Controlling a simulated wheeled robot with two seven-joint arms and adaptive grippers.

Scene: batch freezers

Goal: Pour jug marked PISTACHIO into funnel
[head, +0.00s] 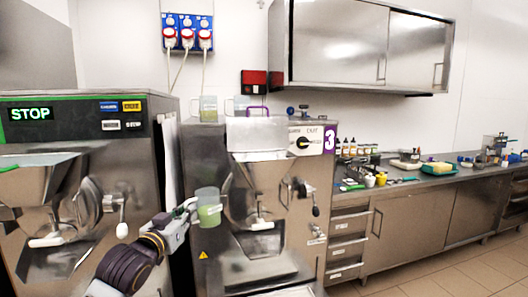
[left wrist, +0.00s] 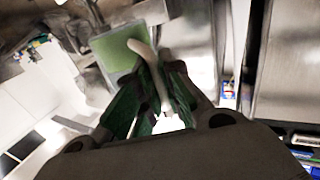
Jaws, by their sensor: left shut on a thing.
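My left gripper (head: 190,207) is shut on the handle of a clear jug (head: 209,210) with green contents. The jug is held about upright, in front of the machine marked 3 and left of its steel funnel-shaped hopper (head: 262,172). No marking on the jug can be read. In the left wrist view, the jug's green contents (left wrist: 120,52) show, and its pale handle (left wrist: 150,72) runs between the fingers (left wrist: 155,100). Another steel funnel-shaped hopper (head: 38,178) is on the left machine. My right gripper is not in view.
The left machine (head: 90,150) shows STOP. A steel counter (head: 430,182) with bottles and small items runs right. Open floor (head: 460,270) lies before it.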

